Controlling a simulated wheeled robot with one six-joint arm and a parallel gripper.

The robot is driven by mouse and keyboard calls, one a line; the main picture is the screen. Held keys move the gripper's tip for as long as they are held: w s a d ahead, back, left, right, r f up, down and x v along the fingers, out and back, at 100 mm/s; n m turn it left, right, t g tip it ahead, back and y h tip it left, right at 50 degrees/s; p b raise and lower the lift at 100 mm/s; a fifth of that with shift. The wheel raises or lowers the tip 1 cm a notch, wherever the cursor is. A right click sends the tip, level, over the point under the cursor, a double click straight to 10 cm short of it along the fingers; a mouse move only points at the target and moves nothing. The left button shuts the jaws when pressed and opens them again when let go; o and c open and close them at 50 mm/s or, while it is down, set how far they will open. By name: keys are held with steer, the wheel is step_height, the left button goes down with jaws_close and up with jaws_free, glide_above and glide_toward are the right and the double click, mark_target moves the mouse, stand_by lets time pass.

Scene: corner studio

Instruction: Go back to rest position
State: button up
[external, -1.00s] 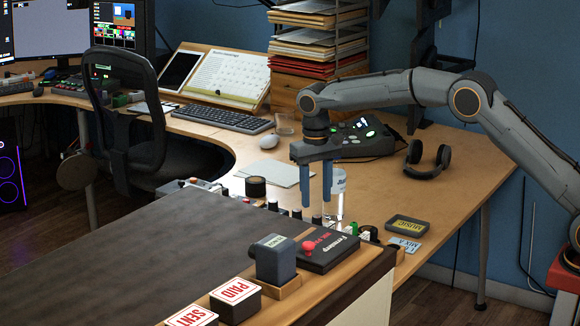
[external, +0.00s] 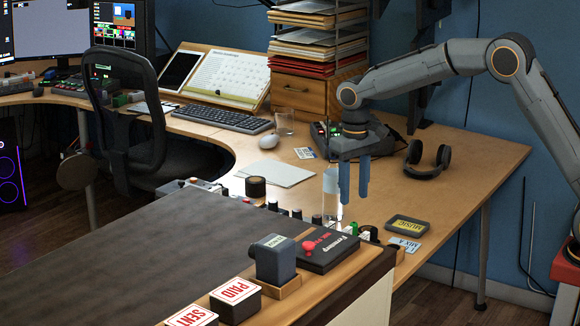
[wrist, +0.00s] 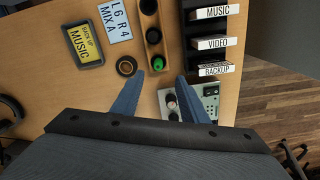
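My gripper (external: 354,198) hangs with its blue fingers pointing down above the front part of the wooden desk (external: 470,190). The fingers are apart with nothing between them. In the wrist view the fingers (wrist: 170,80) also stand apart and empty, above a narrow tray with a green item in it (wrist: 156,66) and a small grey device. My arm reaches in from the right, with its elbow raised high.
Black headphones (external: 428,160), a yellow-labelled MUSIC case (external: 408,225) and a MIX A card (external: 404,244) lie right of my gripper. A clear cylinder (external: 332,205) stands close by on the left. The dark-topped bench (external: 170,245) is in front. The desk's right end is clear.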

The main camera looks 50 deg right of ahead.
steer(key=s+d+f+n+p, duration=0.1)
steer(key=s+p, duration=0.1)
steer(key=s, duration=1.6)
steer(key=s+d+f+n+p, duration=0.1)
steer(key=s+f+n+p, duration=0.1)
steer(key=s, duration=1.6)
steer(key=shift+s+n, duration=0.3)
steer(key=shift+s, duration=0.05)
steer(key=shift+t, duration=0.3)
step_height(320, 180, up, 6)
steer(key=p, duration=0.7)
steer(key=shift+d+f, duration=0.15)
steer(key=shift+f, duration=0.05)
steer(key=shift+w, duration=0.1)
